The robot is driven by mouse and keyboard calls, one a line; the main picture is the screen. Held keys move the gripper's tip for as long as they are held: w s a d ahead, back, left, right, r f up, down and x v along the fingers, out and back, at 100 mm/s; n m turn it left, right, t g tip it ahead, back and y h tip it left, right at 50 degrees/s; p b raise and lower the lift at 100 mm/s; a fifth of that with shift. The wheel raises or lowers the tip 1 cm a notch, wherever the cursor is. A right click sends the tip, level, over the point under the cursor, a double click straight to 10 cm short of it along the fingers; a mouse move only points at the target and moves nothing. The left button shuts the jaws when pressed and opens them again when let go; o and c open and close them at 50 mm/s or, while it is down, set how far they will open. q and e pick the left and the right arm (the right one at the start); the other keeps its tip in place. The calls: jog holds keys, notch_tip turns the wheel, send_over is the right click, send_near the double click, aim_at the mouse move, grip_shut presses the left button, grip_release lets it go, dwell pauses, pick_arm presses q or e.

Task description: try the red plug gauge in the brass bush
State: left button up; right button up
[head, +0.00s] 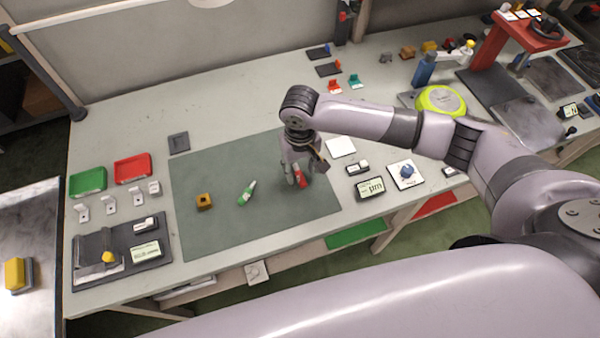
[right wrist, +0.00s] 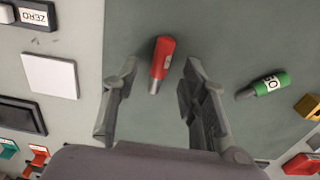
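The red plug gauge (head: 301,176) lies on the dark green mat (head: 225,235). In the right wrist view the red gauge (right wrist: 162,58) lies between the two spread fingers, with gaps on both sides. My right gripper (head: 296,180) is open and points down over it; its fingers (right wrist: 160,75) partly hide the gauge in the head view. The brass bush (head: 204,201) is a small block on the mat's left part, and it also shows at the right edge of the right wrist view (right wrist: 308,106). My left gripper is not in view.
A green plug gauge (head: 247,193) lies between the bush and my right gripper. A white square (head: 340,147) and small displays (head: 370,188) stand right of the mat. Green (head: 88,181) and red (head: 132,168) trays stand at left. The mat is otherwise clear.

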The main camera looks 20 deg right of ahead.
jog(key=shift+f, duration=1.05)
grip_shut()
